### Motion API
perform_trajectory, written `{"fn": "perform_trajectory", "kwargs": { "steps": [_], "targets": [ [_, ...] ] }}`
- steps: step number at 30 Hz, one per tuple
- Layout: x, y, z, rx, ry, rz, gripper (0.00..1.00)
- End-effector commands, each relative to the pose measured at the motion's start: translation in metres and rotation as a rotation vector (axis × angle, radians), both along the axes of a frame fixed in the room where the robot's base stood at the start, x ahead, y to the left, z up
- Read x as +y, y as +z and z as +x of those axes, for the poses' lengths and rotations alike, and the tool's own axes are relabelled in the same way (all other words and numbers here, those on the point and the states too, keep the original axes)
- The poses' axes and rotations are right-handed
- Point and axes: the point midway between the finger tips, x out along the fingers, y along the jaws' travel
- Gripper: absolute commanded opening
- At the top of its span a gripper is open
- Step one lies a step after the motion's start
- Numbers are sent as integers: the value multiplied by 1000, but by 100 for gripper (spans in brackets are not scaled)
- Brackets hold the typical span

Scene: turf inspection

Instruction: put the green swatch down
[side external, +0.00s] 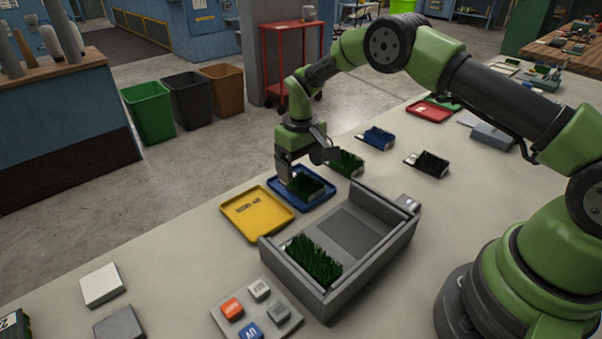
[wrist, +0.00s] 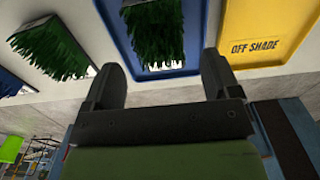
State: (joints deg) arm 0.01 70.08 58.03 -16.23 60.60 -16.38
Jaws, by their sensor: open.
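A green turf swatch (side external: 308,187) lies flat in the blue tray (side external: 322,201). In the wrist view the swatch (wrist: 156,32) shows inside the blue rim (wrist: 195,35), just beyond my fingertips. My gripper (side external: 302,164) is at the tray, close to the swatch, with its fingers pointing down. In the wrist view its two fingers (wrist: 161,68) stand wide apart with nothing held between them. I cannot tell whether a finger still touches the swatch. Part of the swatch and tray is hidden behind the gripper in the side view.
A yellow tray (side external: 257,214), marked OFF SHADE in the wrist view, lies beside the blue tray. A grey box (side external: 375,269) holds another green swatch (side external: 314,259). More swatches lie behind, green (side external: 346,163), blue-based (side external: 377,138) and dark (side external: 432,164). A button panel (side external: 256,311) is in front.

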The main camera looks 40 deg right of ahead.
Motion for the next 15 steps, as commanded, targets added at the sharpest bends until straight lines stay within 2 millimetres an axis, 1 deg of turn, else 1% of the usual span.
{"fn": "perform_trajectory", "kwargs": {
  "steps": [1,6,10,15],
  "targets": [
    [0,14,1,-6,1,0,82],
    [0,52,1,-5,0,-1,82],
    [0,75,1,-4,0,-1,82],
    [0,91,0,-2,-1,-1,82]
  ]
}}
